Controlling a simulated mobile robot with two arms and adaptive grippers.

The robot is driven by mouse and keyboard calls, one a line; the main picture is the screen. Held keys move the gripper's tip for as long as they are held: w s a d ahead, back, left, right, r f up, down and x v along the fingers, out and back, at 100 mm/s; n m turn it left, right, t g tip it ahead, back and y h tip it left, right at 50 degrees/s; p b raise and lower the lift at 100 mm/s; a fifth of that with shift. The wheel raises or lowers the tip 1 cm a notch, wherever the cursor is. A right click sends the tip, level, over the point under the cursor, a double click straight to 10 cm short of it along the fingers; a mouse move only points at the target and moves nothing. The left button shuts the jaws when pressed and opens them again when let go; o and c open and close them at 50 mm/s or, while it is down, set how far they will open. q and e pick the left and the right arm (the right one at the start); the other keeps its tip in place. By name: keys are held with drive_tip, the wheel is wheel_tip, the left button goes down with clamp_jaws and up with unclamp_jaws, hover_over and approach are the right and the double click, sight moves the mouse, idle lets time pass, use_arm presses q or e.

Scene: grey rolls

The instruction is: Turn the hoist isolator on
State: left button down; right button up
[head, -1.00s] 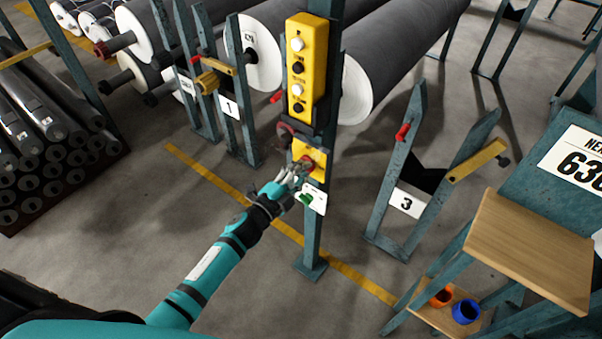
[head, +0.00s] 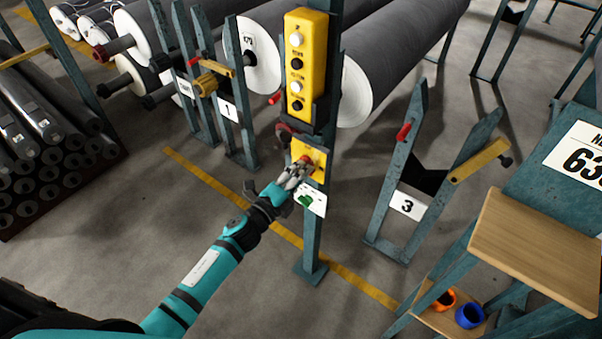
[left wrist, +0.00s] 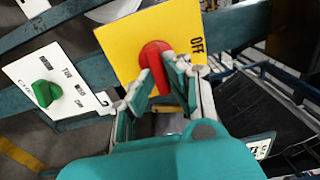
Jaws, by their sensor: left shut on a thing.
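The hoist isolator is a yellow plate (head: 318,158) with a red rotary handle on a teal post, below the yellow button pendant. In the left wrist view the red handle (left wrist: 154,53) stands in front of the yellow plate (left wrist: 125,40), and the word OFF is printed at the plate's right edge. My left gripper (head: 301,168) is at the plate, and in the left wrist view its fingers (left wrist: 158,72) are closed around the red handle, one on each side. The fingers hide part of the handle. My right gripper does not show.
A white card with a green knob (left wrist: 45,93) sits beside the isolator, below it in the head view. The yellow pendant (head: 306,60) hangs just above. Stand 3 (head: 408,205) is to the right, large grey rolls (head: 400,60) behind.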

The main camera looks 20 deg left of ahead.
use_arm(q)
drive_tip(key=shift+f, duration=0.1)
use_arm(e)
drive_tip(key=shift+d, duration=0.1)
use_arm(q)
drive_tip(key=c, duration=1.3)
unclamp_jaws()
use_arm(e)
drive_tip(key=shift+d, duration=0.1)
use_arm(q)
drive_tip(key=shift+s, duration=0.1)
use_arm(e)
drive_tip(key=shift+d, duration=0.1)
use_arm(q)
drive_tip(key=v, duration=1.2)
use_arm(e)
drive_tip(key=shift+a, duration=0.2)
